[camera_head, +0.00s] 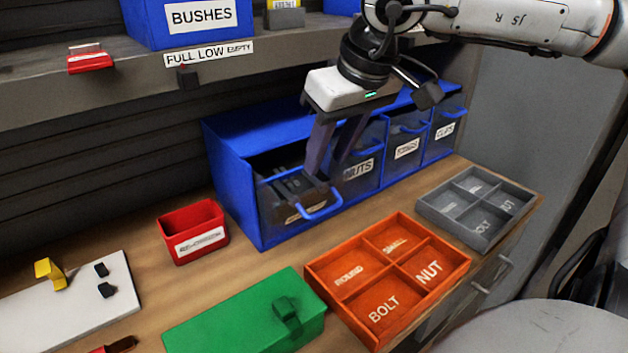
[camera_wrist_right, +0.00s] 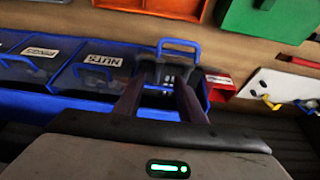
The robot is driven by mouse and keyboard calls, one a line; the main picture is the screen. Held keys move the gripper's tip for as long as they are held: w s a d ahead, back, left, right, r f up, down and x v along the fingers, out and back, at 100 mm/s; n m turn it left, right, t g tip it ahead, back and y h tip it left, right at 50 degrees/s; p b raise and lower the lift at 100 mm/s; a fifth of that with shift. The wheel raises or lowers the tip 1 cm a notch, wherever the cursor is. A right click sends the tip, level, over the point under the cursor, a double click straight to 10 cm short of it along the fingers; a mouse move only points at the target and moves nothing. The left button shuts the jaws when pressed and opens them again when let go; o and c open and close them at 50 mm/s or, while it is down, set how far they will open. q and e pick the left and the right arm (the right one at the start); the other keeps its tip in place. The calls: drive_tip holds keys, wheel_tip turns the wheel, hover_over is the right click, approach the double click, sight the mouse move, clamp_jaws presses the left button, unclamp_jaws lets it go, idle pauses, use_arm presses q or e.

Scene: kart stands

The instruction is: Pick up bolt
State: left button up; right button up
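A blue drawer unit (camera_head: 228,165) stands at the back of the bench. Its leftmost drawer (camera_head: 265,210) is pulled open and holds dark pieces (camera_head: 292,186), which look like bolts; single ones are hard to tell apart. Its label is not clearly readable. My right gripper (camera_head: 326,172) points down at this open drawer, fingers apart, with the tips at or just above the dark pieces. In the right wrist view, the gripper (camera_wrist_right: 160,84) has a gap between its fingers, with dark pieces (camera_wrist_right: 168,75) beyond and nothing visibly held. My left gripper is not in view.
An orange tray (camera_head: 315,269) with BOLT, NUT, ROUND and SMALL compartments sits in front, empty. A grey tray (camera_head: 430,209) is to its right. A red bin (camera_head: 172,222), a green box (camera_head: 225,320) and a white board (camera_head: 60,310) stand left. A shelf (camera_head: 40,98) hangs above.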

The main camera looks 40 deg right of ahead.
sight(320, 182)
drive_tip(key=x, duration=0.4)
drive_tip(key=shift+s+d+f, duration=0.15)
drive_tip(key=shift+f, duration=0.15)
drive_tip(key=shift+w+f, duration=0.2)
drive_tip(key=shift+f, duration=0.2)
clamp_jaws()
